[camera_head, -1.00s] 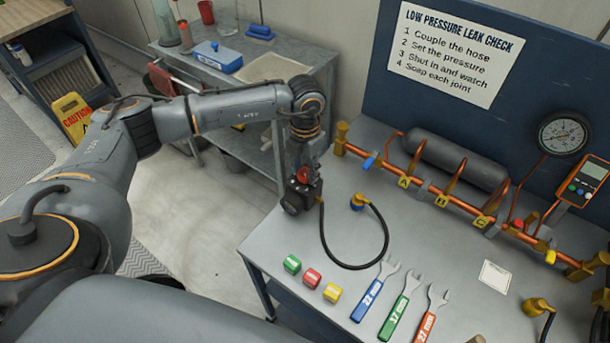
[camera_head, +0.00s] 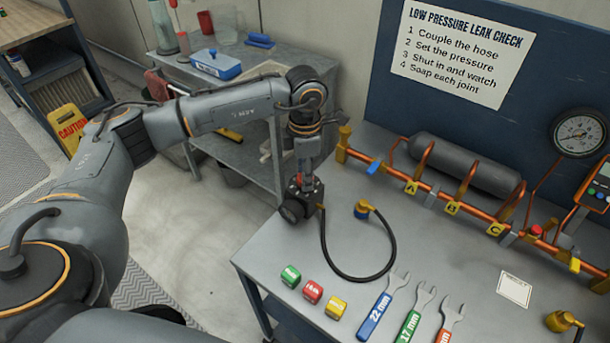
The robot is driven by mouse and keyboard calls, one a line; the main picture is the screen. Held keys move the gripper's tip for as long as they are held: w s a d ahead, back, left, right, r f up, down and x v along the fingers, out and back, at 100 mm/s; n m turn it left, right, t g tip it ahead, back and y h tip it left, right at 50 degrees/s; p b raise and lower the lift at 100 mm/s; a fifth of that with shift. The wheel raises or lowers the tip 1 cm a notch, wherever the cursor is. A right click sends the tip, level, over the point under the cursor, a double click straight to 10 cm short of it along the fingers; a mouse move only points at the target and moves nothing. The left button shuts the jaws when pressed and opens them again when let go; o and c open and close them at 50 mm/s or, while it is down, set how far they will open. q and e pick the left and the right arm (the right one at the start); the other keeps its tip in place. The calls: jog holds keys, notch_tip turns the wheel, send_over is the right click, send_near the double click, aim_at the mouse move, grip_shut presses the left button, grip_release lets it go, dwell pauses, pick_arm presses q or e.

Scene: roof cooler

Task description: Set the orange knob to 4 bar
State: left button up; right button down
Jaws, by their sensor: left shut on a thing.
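A black regulator (camera_head: 301,198) with a dark round gauge on its front left stands at the near left corner of the grey bench. The gauge face cannot be read from here. My left gripper (camera_head: 306,180) points down over the top of the regulator and is shut on the orange knob, of which only a small reddish part shows between the fingers. The knob's setting is hidden. My right gripper is out of view.
Coloured blocks (camera_head: 313,292) and wrenches (camera_head: 375,315) lie at the bench front. A copper pipe manifold (camera_head: 395,182) with a grey cylinder (camera_head: 465,163) runs along the back. A large gauge (camera_head: 578,133) is on the blue board. Bare bench surrounds the coupling.

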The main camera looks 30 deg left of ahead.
pick_arm(q)
jog(key=shift+r, duration=0.1)
dwell(0.4)
jog(key=o, duration=1.2)
notch_tip(320, 180, up, 12)
jog(key=shift+f, duration=0.1)
